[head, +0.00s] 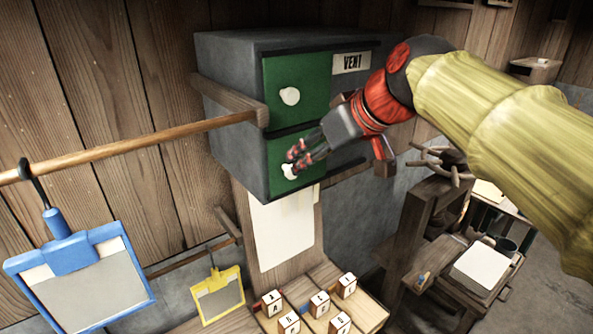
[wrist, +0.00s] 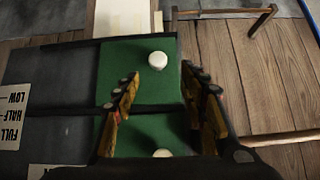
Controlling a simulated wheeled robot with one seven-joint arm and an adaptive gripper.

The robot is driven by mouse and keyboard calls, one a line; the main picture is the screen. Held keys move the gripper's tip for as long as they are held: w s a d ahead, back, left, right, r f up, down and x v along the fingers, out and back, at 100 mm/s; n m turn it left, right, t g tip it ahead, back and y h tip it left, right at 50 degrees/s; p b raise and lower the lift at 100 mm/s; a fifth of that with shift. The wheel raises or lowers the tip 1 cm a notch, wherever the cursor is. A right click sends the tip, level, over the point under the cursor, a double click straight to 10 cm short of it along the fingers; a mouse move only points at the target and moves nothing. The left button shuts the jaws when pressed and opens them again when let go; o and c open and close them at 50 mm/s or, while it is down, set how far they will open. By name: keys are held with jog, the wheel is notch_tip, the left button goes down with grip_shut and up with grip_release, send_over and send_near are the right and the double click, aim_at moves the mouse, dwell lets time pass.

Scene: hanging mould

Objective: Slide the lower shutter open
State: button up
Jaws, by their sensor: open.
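The lower shutter (head: 280,150) is a green panel with a white knob (head: 288,171), on the front of a dark grey box (head: 232,110). In the wrist view, which looks upside down, the lower shutter (wrist: 120,65) is the upper panel and its knob (wrist: 157,58) shows just beyond and between the fingertips. My gripper (head: 298,157) is open in front of this knob, with its fingers (wrist: 160,80) on either side of the line to it. I cannot tell whether they touch it. My gripper hides part of the lower shutter in the head view.
An upper green shutter (head: 310,80) with a white knob (head: 290,96) sits above, by a VENT label (head: 351,63). A wooden rod (head: 130,147) with a hanging blue frame (head: 72,254) is left. Lettered blocks (head: 320,304) stand in a tray below.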

jog(key=p+x, duration=0.1)
jog(key=x, duration=0.7)
jog(key=shift+w+f+p, duration=0.15)
jog(key=shift+w+p, duration=0.15)
jog(key=shift+c, duration=1.3)
grip_shut()
